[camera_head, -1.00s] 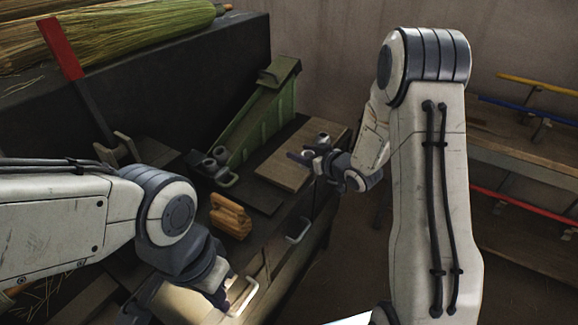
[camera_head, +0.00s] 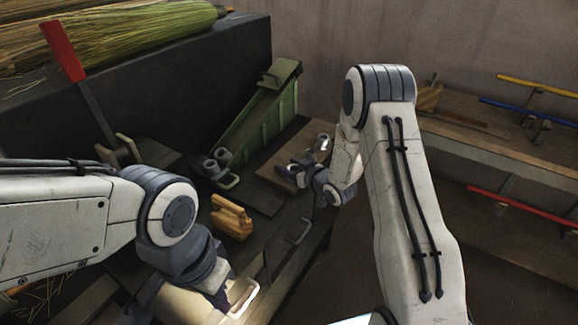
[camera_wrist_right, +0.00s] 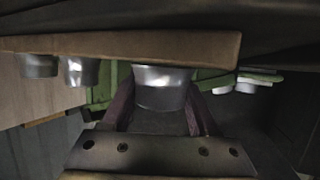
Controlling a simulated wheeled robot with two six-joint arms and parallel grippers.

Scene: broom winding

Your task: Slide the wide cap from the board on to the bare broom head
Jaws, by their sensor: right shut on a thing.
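The wooden board (camera_head: 272,172) lies on the dark bench. My right gripper (camera_head: 294,172) is low at its right part. In the right wrist view the wide metal cap (camera_wrist_right: 160,88) is between the two dark fingers of my right gripper (camera_wrist_right: 162,112), which is shut on it. The board (camera_wrist_right: 130,48) is close against the cap there; I cannot tell if they touch. Two smaller metal caps (camera_wrist_right: 78,70) stand to its left. My left gripper (camera_head: 218,288) is at the bench front, its jaws hidden. Straw broom heads (camera_head: 125,30) lie at the upper left; I cannot tell which is bare.
A green sloped holder (camera_head: 262,112) stands behind the board. Metal cups (camera_head: 213,166) and a tan wooden block (camera_head: 231,217) are to the left. A red-handled lever (camera_head: 62,52) rises at the left. A shelf with coloured handles (camera_head: 520,100) is at the right.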

